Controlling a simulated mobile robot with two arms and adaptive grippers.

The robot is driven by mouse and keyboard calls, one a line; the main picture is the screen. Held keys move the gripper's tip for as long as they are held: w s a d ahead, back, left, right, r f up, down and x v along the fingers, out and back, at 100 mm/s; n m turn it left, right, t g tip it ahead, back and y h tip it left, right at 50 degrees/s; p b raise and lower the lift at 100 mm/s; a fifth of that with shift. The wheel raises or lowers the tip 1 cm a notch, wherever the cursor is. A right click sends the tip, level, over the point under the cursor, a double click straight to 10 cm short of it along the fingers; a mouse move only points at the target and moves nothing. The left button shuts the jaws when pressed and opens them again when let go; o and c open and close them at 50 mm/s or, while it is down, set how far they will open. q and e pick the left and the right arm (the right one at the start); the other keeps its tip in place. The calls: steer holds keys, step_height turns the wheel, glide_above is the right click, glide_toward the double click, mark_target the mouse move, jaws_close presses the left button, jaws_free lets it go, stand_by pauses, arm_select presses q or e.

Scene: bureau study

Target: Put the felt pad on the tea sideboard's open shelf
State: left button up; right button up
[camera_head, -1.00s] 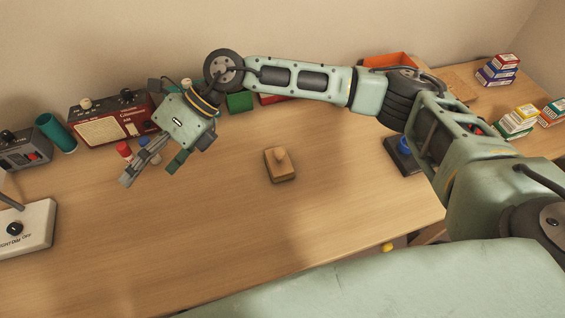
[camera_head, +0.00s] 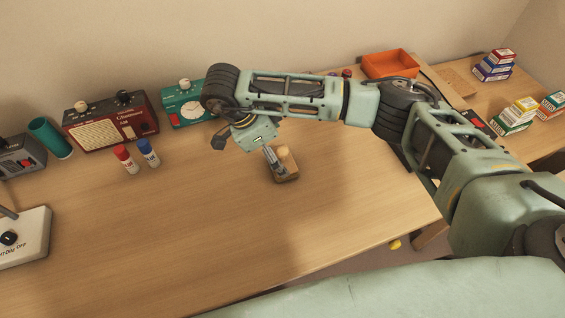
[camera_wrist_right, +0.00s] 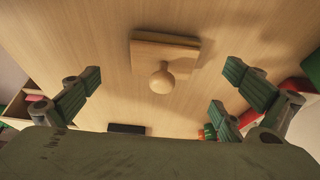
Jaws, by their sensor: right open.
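The felt pad (camera_head: 290,176) looks like a small wooden block with a round knob on top. It lies on the desk (camera_head: 200,220), right of centre in the head view. In the right wrist view the pad (camera_wrist_right: 165,50) is at the top centre, with its knob pointing toward the camera. My right gripper (camera_head: 271,160) is above the pad and partly hides it. In the wrist view its fingers stand apart on either side of the knob, not visibly touching it. My left gripper is not in view. I cannot identify the tea sideboard's open shelf.
A red radio (camera_head: 112,122), a teal device (camera_head: 185,112) and a teal cup (camera_head: 50,137) line the back left. Red (camera_head: 126,160) and blue (camera_head: 149,153) bottles stand before them. An orange tray (camera_head: 390,64) is at the back.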

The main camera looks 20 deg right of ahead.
mark_target(280, 158)
steer(key=b+x, duration=0.1)
steer(key=x, duration=0.1)
steer(key=b+x, duration=0.1)
steer(key=x, duration=0.1)
steer(key=shift+w+a+f, duration=0.1)
steer(key=shift+w+f, duration=0.1)
steer(key=shift+f, duration=0.2)
steer(key=shift+r, duration=0.1)
steer(key=shift+c, duration=0.5)
steer(key=c, duration=1.3)
